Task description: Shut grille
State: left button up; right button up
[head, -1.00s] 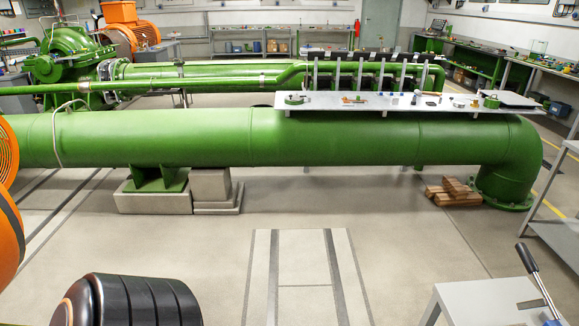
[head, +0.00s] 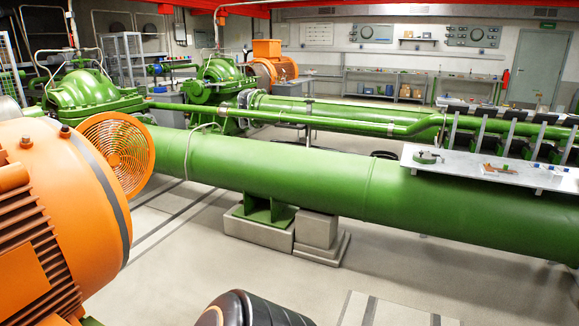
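A round orange grille (head: 117,157) shows in the head view at the left, at the end of the large orange motor (head: 40,215). It stands upright and faces the green pump and pipe.
A long green pipe (head: 290,180) crosses the room on concrete blocks (head: 317,232). A grey shelf (head: 480,170) with small items lies over the pipe at the right. Pale floor (head: 420,265) is clear in front of the pipe.

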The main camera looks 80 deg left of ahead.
aim_at(113, 159)
jog(key=i+j+u, duration=0.1)
jog(key=i+j, duration=0.15)
jog(key=i+j+u, duration=0.15)
jog(key=j, duration=0.3)
jog(key=i+u, duration=0.1)
jog(key=u, duration=4)
jog(key=i+l+z, duration=0.45)
jog(key=i+z, duration=0.45)
jog(key=i, duration=0.2)
jog(key=i+l+z, duration=0.2)
jog(key=i, duration=1.15)
jog(key=i+u, duration=0.2)
jog(key=i, duration=1.15)
